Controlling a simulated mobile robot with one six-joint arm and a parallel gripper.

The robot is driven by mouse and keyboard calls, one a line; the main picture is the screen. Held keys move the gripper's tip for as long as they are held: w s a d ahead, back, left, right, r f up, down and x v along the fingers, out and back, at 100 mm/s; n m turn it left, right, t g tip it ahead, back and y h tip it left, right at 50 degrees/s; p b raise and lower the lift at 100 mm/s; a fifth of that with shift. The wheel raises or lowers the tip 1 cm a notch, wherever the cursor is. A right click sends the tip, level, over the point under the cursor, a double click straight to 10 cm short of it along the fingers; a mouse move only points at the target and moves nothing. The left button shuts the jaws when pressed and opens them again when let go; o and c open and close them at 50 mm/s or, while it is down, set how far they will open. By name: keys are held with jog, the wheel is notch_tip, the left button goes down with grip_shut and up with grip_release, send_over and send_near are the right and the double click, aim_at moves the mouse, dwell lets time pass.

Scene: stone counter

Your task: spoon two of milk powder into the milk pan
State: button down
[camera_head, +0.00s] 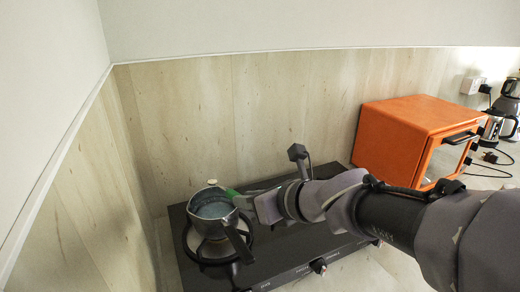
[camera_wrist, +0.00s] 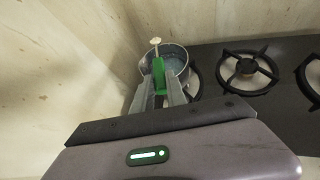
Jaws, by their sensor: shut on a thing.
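The milk pan (camera_head: 196,226) stands on the left burner of the black gas hob, with its dark handle pointing toward the front right. Something pale blue-grey shows inside it. In the wrist view the pan (camera_wrist: 184,68) is just beyond my fingertips. My gripper (camera_head: 243,199) is shut on a green-handled spoon (camera_head: 232,192), and the green part shows between the fingers in the wrist view (camera_wrist: 159,75). A small cream-white end (camera_wrist: 155,41) shows past the green part, over or beside the pan's rim; I cannot tell its exact height. No milk powder container is in view.
The hob (camera_head: 292,256) has more burners, with an empty one (camera_wrist: 247,66) right of the pan. Wood-patterned walls stand close behind and left of the pan. An orange oven (camera_head: 395,130) stands at the right, with a kettle (camera_head: 498,122) beyond it.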

jog(key=shift+w+d+f+m+g+y, duration=0.15)
jog(key=shift+f+m, duration=0.15)
jog(key=shift+f, duration=0.2)
jog(key=shift+w+f+m+g+y, duration=0.15)
jog(key=shift+f+m, duration=0.15)
jog(key=shift+f, duration=0.15)
jog(key=shift+d+r+m+y+p, duration=0.1)
jog(key=shift+r+m+y+p, duration=0.15)
jog(key=shift+m+p, duration=0.45)
jog(key=r+m+g+y+p, duration=0.1)
jog(key=p, duration=0.1)
jog(key=shift+r+m+p, duration=0.2)
jog(key=shift+m+p, duration=0.1)
jog(key=shift+p, duration=0.05)
jog(key=n, duration=0.1)
jog(key=n+h+b, duration=0.1)
jog(key=r+n+t+b, duration=0.1)
jog(key=shift+s+a+h, duration=0.35)
jog(key=shift+s, duration=0.05)
jog(key=shift+r+n+t+h+b, duration=0.45)
jog(key=shift+r+n+b, duration=0.2)
jog(key=shift+n, duration=0.45)
